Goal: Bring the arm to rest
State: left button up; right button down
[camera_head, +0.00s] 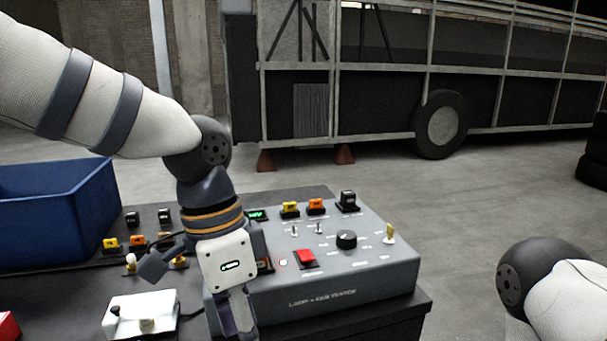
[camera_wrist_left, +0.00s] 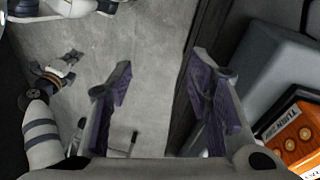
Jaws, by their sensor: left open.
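My left arm comes in from the left in the head view and bends down at the wrist. My left gripper (camera_head: 238,326) points down at the front edge of the grey control panel (camera_head: 345,290), partly cut off by the frame. In the left wrist view the left gripper (camera_wrist_left: 160,82) has its two fingers spread, with nothing between them; bare floor and a dark edge show behind. My right arm (camera_head: 555,290) shows only in part at the lower right. A small gripper on a white banded arm, apparently my right gripper (camera_wrist_left: 66,66), shows in the left wrist view; its jaws are unclear.
A blue bin (camera_head: 55,215) stands at the left on the dark table (camera_head: 395,318). A white switch box (camera_head: 140,314) lies beside the left gripper. The panel carries a red switch (camera_head: 305,258) and a black knob (camera_head: 346,239). An orange labelled block (camera_wrist_left: 292,138) is right of the fingers. Open floor lies beyond.

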pick_arm(q)
jog(key=s+a+f+n+g+h, duration=0.1)
jog(key=s+f+n, duration=0.25)
jog(key=f, duration=0.75)
jog(key=s+a+f+n+h, duration=0.1)
jog(key=s+f+n, duration=0.3)
jog(key=f, duration=0.7)
jog(key=s+a+f+n+y, duration=0.1)
jog(key=s+a+f+n, duration=0.1)
jog(key=s+a+f, duration=0.3)
jog(key=s+a+f+n+y, duration=0.2)
jog(key=s+a, duration=0.6)
jog(key=s, duration=0.4)
notch_tip(320, 180, down, 3)
jog(key=shift+r+n+t+y, duration=0.15)
jog(key=shift+n+t+y, duration=0.2)
jog(key=shift+n, duration=0.4)
